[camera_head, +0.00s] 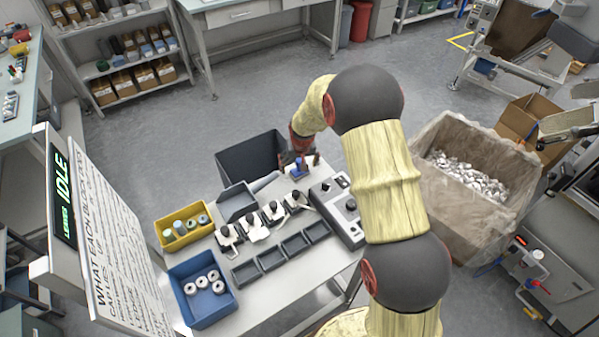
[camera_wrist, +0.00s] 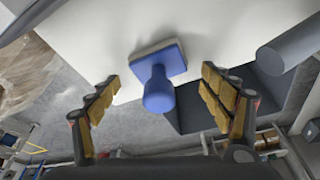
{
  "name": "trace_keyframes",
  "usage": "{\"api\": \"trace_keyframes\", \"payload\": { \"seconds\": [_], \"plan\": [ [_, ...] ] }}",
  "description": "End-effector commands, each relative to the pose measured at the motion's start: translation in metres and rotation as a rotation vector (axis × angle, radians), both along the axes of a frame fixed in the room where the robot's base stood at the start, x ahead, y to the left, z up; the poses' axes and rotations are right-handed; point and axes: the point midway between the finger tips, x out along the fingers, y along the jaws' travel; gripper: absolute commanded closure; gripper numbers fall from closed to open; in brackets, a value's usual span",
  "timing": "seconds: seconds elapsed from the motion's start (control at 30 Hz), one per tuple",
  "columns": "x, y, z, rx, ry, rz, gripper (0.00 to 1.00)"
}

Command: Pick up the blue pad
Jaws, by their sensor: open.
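The blue pad (camera_wrist: 158,82) is a square blue block with a light underside and a rounded blue knob handle. In the wrist view it stands on the white table top (camera_wrist: 105,35), between and just beyond the fingertips. My gripper (camera_wrist: 162,88) is open, with one padded finger on each side of the knob and visible gaps on both sides. In the head view the blue pad (camera_head: 296,171) is small at the table's far end, partly hidden by my gripper (camera_head: 302,160).
A dark bin (camera_head: 250,158) stands beside the pad. A row of clamp fixtures (camera_head: 254,226), grey trays (camera_head: 271,258), a yellow bin (camera_head: 184,225), a blue bin (camera_head: 203,302) with white rings and a control box (camera_head: 338,208) occupy the table. A large crate (camera_head: 435,190) stands at right.

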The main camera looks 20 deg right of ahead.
Motion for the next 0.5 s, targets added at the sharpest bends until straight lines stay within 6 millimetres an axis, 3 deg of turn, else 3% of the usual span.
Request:
{"api": "trace_keyframes", "payload": {
  "seconds": [0.1,0.3,0.5],
  "plan": [
    [0.0035,-0.0007,-0.0094,0.000,-0.001,-0.001,0.20],
    [0.0036,-0.0008,-0.0085,0.000,-0.002,-0.001,0.20],
    [0.0034,-0.0008,-0.0086,0.000,-0.001,-0.001,0.32]
  ]
}}
